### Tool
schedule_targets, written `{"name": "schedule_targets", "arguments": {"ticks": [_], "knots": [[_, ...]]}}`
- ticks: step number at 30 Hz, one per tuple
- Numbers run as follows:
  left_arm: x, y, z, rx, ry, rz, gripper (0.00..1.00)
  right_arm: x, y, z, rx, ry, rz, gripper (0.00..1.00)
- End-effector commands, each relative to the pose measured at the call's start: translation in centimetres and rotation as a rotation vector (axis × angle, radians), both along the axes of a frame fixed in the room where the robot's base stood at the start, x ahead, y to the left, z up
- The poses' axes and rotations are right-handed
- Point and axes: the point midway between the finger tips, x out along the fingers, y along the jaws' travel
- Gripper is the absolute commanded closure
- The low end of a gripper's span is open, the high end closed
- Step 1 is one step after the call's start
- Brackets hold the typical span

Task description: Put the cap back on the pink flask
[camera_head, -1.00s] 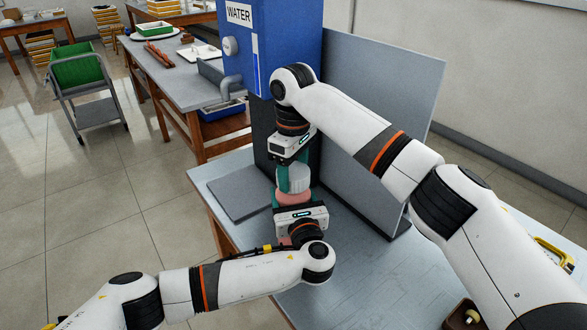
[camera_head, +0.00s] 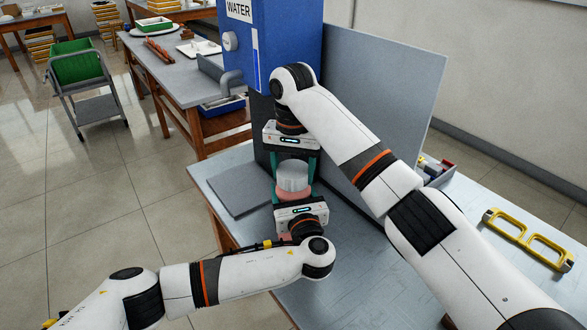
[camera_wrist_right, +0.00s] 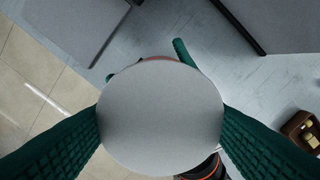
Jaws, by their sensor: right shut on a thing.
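The grey-white cap (camera_head: 292,176) is between the green fingers of my right gripper (camera_head: 293,172), which comes from above and is shut on it. In the right wrist view the cap's round top (camera_wrist_right: 160,118) fills the middle, with a finger against each side. Directly below it, the pink flask (camera_head: 294,197) stands upright, mostly hidden by the cap and my left gripper (camera_head: 294,200). The left gripper comes from the front, its green fingers on both sides of the flask, shut on it. The cap sits at the flask's top; I cannot tell whether it is fully seated.
A blue water tank (camera_head: 285,45) stands behind my right gripper, with a grey upright panel (camera_head: 385,90) to its right. A flat grey slab (camera_head: 238,192) lies left of the flask.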

Motion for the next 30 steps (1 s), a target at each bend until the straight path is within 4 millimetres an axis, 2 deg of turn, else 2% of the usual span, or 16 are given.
{"name": "schedule_targets", "arguments": {"ticks": [6,21,25,30], "knots": [[-0.08,-0.03,-0.12,0.002,0.001,-0.001,0.97,0.06,0.16,0.1,0.004,-0.001,-0.541,0.6],[-0.11,-0.06,-0.13,0.003,0.002,-0.001,0.97,0.28,-0.02,0.09,0.003,-0.006,-1.668,0.6],[-0.12,-0.06,-0.13,0.003,0.002,-0.001,0.97,0.32,-0.06,0.09,0.004,-0.006,-1.886,0.6],[-0.12,-0.05,-0.13,0.003,0.002,-0.001,0.97,0.35,-0.09,0.1,0.005,-0.005,-2.014,0.6]]}}
